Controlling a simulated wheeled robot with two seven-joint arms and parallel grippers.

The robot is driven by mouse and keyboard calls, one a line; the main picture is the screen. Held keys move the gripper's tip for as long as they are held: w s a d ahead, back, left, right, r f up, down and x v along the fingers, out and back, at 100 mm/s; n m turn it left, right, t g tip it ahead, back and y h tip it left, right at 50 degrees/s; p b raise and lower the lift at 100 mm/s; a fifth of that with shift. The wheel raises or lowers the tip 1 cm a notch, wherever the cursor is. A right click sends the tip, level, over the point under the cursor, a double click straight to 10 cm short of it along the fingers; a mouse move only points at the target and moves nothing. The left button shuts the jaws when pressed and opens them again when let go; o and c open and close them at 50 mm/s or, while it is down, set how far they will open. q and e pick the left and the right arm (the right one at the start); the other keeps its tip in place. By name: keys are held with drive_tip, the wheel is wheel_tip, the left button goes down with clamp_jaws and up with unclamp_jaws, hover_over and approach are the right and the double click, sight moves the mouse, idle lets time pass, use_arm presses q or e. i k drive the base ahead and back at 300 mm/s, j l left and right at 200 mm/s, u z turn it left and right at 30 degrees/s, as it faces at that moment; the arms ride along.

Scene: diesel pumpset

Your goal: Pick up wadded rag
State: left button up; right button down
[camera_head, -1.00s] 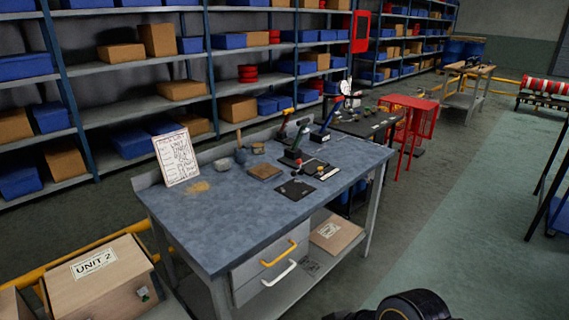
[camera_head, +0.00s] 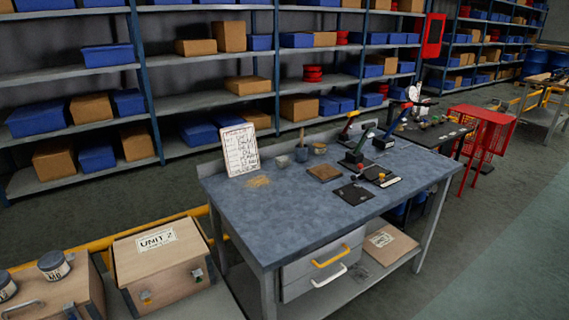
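I cannot pick out the wadded rag for certain. A small greyish lump (camera_head: 282,161) lies near the back edge of the blue-grey workbench (camera_head: 310,215), right of the upright written sheet (camera_head: 240,150). It is too small to tell whether it is cloth. Neither of my grippers shows in the head view.
The bench also holds a dark cup (camera_head: 301,154), a brown square (camera_head: 323,173), a black mat (camera_head: 353,194) and several tools. A wooden UNIT 2 box (camera_head: 160,262) stands at lower left. Shelving (camera_head: 145,80) lines the back. Open floor (camera_head: 500,240) lies at right.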

sight(283, 161)
drive_tip(key=u, duration=0.35)
drive_tip(key=i+l+u, duration=0.1)
drive_tip(key=l+u, duration=0.15)
drive_tip(key=u, duration=0.15)
drive_tip(key=i+l+u, duration=0.1)
drive_tip(key=l+u, duration=0.15)
drive_tip(key=u, duration=0.2)
drive_tip(key=l+u, duration=0.4)
drive_tip(key=j, duration=0.1)
